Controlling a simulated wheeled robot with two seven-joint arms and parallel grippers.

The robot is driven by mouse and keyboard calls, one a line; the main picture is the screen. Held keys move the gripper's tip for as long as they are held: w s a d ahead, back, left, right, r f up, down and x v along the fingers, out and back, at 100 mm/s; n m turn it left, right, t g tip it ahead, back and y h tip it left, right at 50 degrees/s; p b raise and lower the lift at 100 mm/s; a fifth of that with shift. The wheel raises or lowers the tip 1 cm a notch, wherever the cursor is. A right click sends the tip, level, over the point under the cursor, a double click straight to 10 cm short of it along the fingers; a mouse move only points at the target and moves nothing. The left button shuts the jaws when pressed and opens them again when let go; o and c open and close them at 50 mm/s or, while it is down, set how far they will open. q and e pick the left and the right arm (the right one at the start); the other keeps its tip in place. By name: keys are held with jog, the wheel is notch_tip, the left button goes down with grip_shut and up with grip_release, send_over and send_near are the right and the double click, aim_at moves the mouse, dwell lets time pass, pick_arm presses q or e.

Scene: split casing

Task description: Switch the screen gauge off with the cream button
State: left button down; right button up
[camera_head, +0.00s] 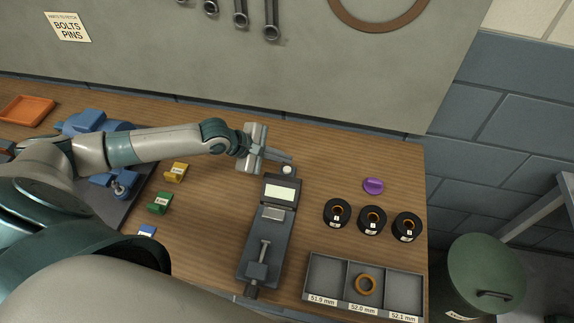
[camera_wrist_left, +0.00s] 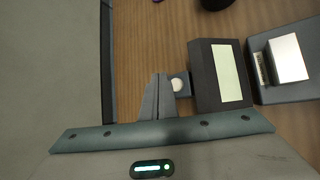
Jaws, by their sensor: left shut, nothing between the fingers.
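The screen gauge (camera_head: 254,237) is a dark grey device on the bench, with a pale, lit-looking screen (camera_head: 279,192) at its far end. Any reading is too small to make out. The round cream button (camera_head: 287,170) sits just beyond the screen. In the left wrist view the button (camera_wrist_left: 178,85) shows beside the dark screen housing (camera_wrist_left: 204,88). My left gripper (camera_head: 291,158) is shut and empty, its fingertips close by the button. In the left wrist view the shut fingertips (camera_wrist_left: 160,78) are just left of the button; I cannot tell whether they touch it.
Three black rings (camera_head: 372,220) and a purple piece (camera_head: 373,186) lie right of the gauge. Yellow (camera_head: 176,172) and green (camera_head: 160,203) blocks lie left. A wall panel (camera_head: 330,70) rises behind.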

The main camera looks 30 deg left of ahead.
pick_arm(q)
jog(key=shift+r+p, duration=0.65)
jog(key=shift+r, duration=1.65)
